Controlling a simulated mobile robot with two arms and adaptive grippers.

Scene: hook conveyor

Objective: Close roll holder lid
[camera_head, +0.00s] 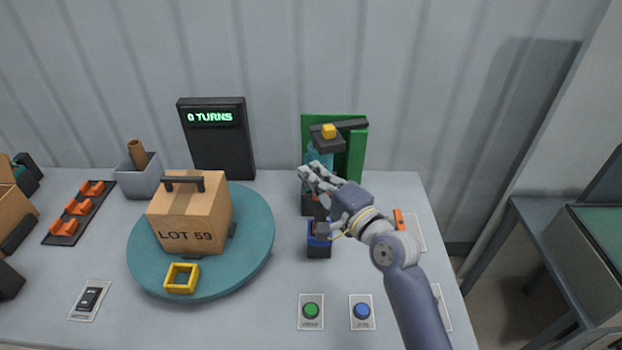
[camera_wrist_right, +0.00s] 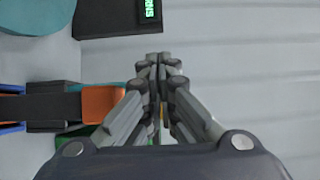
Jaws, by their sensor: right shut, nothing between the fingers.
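The roll holder stands at the back right of the table, with a green panel (camera_head: 357,155) and a teal part (camera_head: 318,158) that may be the roll. A dark arm-like lid (camera_head: 350,125) with a yellow knob (camera_head: 329,131) extends across its top and looks raised. My right gripper (camera_head: 306,172) is shut and empty, in front of the holder and below the lid. It partly hides the holder's lower part. In the right wrist view my right gripper's fingertips (camera_wrist_right: 154,62) are together, with an orange part (camera_wrist_right: 102,103) beside them. My left gripper is not in view.
A carton marked LOT 59 (camera_head: 187,222) and a yellow square frame (camera_head: 181,290) sit on a teal turntable (camera_head: 256,255). A dark display (camera_head: 217,150) reads 0 TURNS. A blue-rimmed dark block (camera_head: 319,249) stands below my gripper. Green (camera_head: 311,311) and blue (camera_head: 361,311) buttons are at the front.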

